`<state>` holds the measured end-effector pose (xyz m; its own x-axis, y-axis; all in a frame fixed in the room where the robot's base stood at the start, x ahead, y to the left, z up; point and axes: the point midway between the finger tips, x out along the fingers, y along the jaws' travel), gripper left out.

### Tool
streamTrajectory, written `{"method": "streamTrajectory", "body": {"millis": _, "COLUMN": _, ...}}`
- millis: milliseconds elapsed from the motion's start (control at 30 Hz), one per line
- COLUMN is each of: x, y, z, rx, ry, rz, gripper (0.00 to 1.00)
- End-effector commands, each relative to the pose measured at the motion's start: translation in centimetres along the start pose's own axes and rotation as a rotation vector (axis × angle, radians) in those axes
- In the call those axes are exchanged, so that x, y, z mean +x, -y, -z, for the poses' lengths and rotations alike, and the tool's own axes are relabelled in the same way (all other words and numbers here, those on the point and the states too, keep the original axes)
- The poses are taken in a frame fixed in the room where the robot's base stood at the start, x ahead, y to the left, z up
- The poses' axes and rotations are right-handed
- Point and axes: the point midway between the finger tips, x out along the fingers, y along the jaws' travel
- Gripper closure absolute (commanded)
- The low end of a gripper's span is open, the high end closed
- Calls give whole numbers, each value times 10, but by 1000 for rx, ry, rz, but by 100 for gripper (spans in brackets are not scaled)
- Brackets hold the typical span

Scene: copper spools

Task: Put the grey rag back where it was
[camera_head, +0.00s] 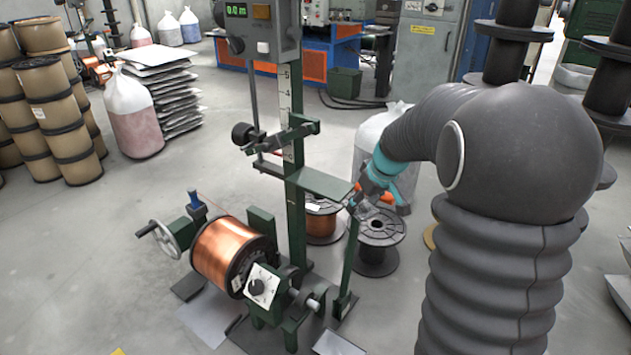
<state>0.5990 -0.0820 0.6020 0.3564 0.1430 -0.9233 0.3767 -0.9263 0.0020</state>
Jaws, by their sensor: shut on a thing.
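My gripper (364,200) is right of the green stand, beside the end of its flat green plate (320,184) and near the top of a short green post (349,255). It is shut on a small grey thing, which I take to be the grey rag (362,212). The rag is mostly hidden by the fingers and too small to make out clearly. I cannot tell whether it touches the post or plate. A dark, empty spool (376,256) stands on the floor just behind and below the gripper.
A copper spool (226,250) sits in the winding machine with a handwheel (165,238). The tall green column (295,220) with a display box (256,28) stands left of my gripper. Another copper spool (322,222) and a whitish bag (368,140) are behind. Open floor (240,150) lies behind left.

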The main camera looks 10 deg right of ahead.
Motion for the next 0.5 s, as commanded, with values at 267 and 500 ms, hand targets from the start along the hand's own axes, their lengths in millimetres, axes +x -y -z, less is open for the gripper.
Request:
{"method": "streamTrajectory", "body": {"millis": 267, "x": 22, "y": 3, "z": 54, "rx": -8, "ry": 2, "rz": 5, "gripper": 66}}
{"method": "streamTrajectory", "body": {"millis": 500, "x": 42, "y": 2, "z": 103, "rx": -7, "ry": 0, "rz": 3, "gripper": 66}}
